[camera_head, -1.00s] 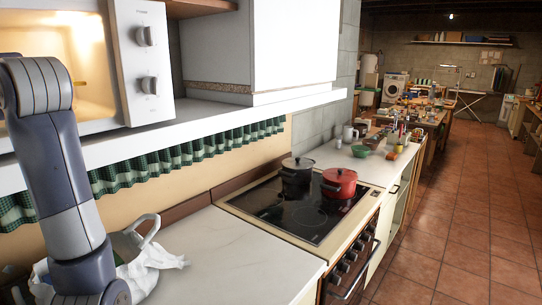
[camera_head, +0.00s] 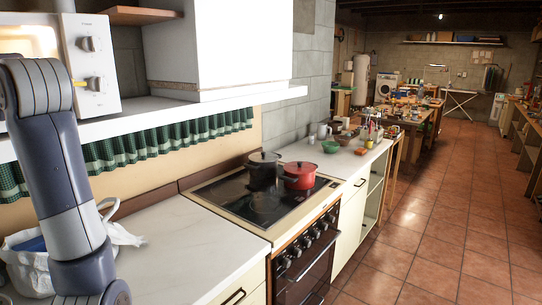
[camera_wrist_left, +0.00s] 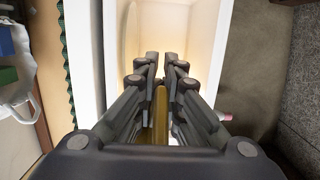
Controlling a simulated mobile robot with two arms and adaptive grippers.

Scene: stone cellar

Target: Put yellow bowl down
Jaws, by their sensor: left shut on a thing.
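In the left wrist view, my left gripper (camera_wrist_left: 161,72) is shut on a thin upright yellow piece, which I take to be the yellow bowl (camera_wrist_left: 161,112) seen edge-on. The fingers hide most of it. A lit, pale box-like interior (camera_wrist_left: 190,25), seemingly the microwave's, lies beyond the fingertips. In the head view my left arm comes in at the left edge, but its gripper and the bowl are not clearly visible. My right gripper is in neither view.
A white microwave (camera_head: 92,60) stands on a shelf (camera_head: 200,108) above the counter (camera_head: 165,245). A carrier bag (camera_head: 25,265) sits at the left. The stove (camera_head: 235,205) bears a black pot (camera_head: 263,170) and a red pot (camera_head: 299,176). Bare counter lies between; tiled floor (camera_head: 440,220) is open at right.

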